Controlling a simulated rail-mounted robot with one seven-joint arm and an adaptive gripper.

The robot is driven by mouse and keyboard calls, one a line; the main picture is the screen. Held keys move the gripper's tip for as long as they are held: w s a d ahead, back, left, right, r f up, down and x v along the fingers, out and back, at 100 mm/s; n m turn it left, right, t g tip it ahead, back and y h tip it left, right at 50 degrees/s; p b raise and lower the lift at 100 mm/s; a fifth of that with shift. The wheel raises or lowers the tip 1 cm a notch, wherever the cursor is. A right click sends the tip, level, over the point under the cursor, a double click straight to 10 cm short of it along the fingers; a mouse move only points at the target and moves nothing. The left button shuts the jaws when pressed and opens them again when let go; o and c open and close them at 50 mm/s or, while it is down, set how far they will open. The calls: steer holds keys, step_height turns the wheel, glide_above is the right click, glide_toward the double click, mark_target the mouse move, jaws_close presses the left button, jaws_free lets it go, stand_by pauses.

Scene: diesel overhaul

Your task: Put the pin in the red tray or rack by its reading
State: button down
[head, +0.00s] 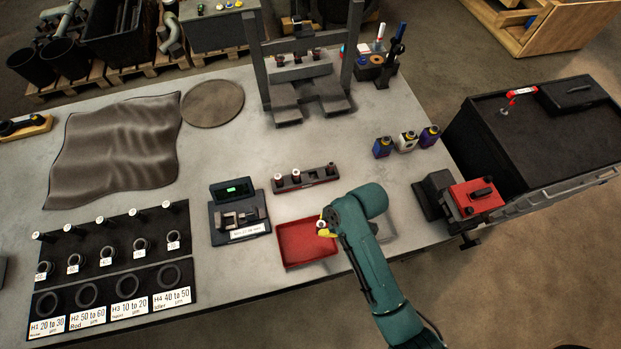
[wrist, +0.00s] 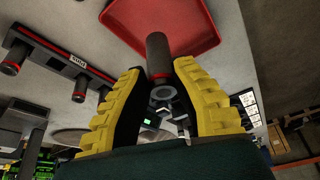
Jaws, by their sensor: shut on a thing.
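My gripper (head: 325,229) is over the right part of the red tray (head: 290,258). In the wrist view its yellow fingers (wrist: 158,75) are shut on a dark cylindrical pin (wrist: 157,50) with a red band near one end. The tray (wrist: 190,12) lies beyond the pin there. The dark rack (head: 307,180) stands behind the tray and holds pins; it also shows in the wrist view (wrist: 62,58). The gauge (head: 238,218) left of the tray has a lit green display (head: 238,189), too small to read.
A dark board (head: 110,258) with pins, rings and labelled size holes lies at left. A press frame (head: 305,75) stands behind. Small bottles (head: 406,141) and a red-topped vise (head: 476,196) are at right. Bare bench lies between the rack and the press.

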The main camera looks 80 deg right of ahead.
step_height(320, 180, down, 10)
steer(key=shift+w+d+r, duration=0.1)
steer(key=shift+d+r, duration=0.05)
steer(key=shift+r, duration=0.05)
steer(key=shift+f, duration=0.2)
steer(key=c, duration=1)
jaws_free()
steer(key=shift+c, duration=0.2)
steer(key=v, duration=1.2)
steer(key=shift+r, duration=0.2)
